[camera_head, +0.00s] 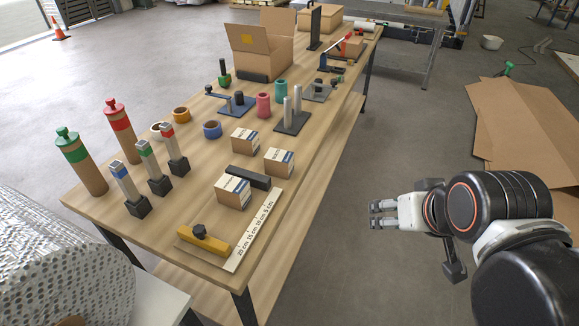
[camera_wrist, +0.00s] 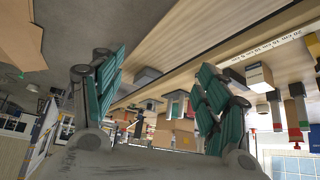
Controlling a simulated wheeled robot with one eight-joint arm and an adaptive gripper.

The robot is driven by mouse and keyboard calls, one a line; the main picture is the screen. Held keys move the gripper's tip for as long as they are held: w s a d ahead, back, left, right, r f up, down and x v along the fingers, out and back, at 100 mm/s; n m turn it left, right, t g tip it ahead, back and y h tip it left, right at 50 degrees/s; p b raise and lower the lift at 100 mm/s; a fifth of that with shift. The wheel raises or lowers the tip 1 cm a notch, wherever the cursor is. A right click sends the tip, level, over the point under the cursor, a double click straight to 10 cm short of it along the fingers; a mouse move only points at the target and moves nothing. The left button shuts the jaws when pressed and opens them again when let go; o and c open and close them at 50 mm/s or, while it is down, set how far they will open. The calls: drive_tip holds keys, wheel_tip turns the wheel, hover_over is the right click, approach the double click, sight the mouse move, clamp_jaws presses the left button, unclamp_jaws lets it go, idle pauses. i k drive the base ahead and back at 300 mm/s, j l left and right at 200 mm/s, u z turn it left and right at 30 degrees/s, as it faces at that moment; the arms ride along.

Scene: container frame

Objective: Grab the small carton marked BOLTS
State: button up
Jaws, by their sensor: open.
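Three small brown cartons with white printed labels stand on the wooden table in the head view: a nearest carton (camera_head: 232,191), a right carton (camera_head: 279,161) and a rear carton (camera_head: 245,140). The print is too small to tell which one is marked BOLTS. My gripper (camera_head: 376,214) is off to the right of the table, over the floor and well apart from the cartons. In the wrist view, my gripper (camera_wrist: 160,95) shows its two teal-padded fingers spread wide with nothing between them.
The wooden table (camera_head: 304,182) also bears a yellow-handled ruler board (camera_head: 255,235), a black block (camera_head: 248,177), metal posts on a dark base (camera_head: 292,122), tape rolls and several upright tubes. An open box (camera_head: 262,58) stands farther back. Flat cardboard (camera_head: 525,125) lies at right.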

sight(279, 163)
drive_tip(key=l+u, duration=0.15)
drive_tip(key=u, duration=0.25)
drive_tip(key=l+u, duration=0.15)
drive_tip(key=u, duration=0.25)
drive_tip(key=l+u, duration=0.15)
drive_tip(key=u, duration=0.25)
drive_tip(key=k+l+u, duration=0.1)
drive_tip(key=u, duration=0.25)
drive_tip(key=k+l+u, duration=0.2)
drive_tip(key=l+z, duration=0.15)
